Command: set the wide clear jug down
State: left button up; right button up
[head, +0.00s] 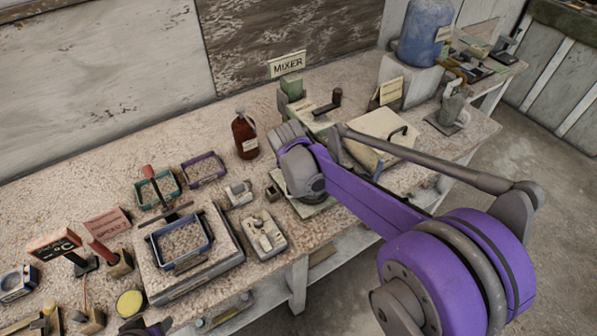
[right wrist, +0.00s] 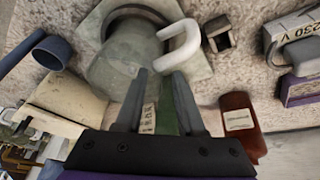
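The wide clear jug (right wrist: 125,62) shows in the right wrist view, standing on a pale square plate (right wrist: 92,22). Its white handle (right wrist: 180,42) sticks out to the right. My right gripper (right wrist: 162,75) is open, its two fingers apart, with the tips by the jug's side and just short of the handle. Nothing is clasped between them. In the head view my right arm hides the jug; a corner of the plate (head: 312,209) shows below the wrist. At the bottom edge of the head view, only a dark and purple bit of my left gripper (head: 143,328) shows.
A brown bottle (head: 245,135) stands left of my right wrist. The mixer (head: 308,118) with its sign is behind it. A pale board (head: 382,132) lies to the right. A device (head: 264,233), trays and several tools crowd the left of the table.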

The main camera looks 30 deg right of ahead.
jog(key=shift+a+r, duration=0.1)
jog(key=shift+r, duration=0.35)
jog(key=p+v, duration=0.1)
jog(key=v, duration=1)
jog(key=s+a+f+n+y, duration=0.1)
jog(key=s+a+f+n, duration=0.1)
jog(key=s, duration=0.4)
jog(key=s+a+f+n+t+y, duration=0.1)
jog(key=s+a+f+n, duration=0.1)
jog(key=s+f, duration=0.2)
jog(key=s+a+f+n+t+y, duration=0.1)
jog(key=s+f, duration=0.3)
jog(key=s, duration=0.4)
jog(key=shift+s+a+n, duration=0.25)
jog(key=shift+a+n, duration=0.2)
jog(key=shift+n, duration=0.45)
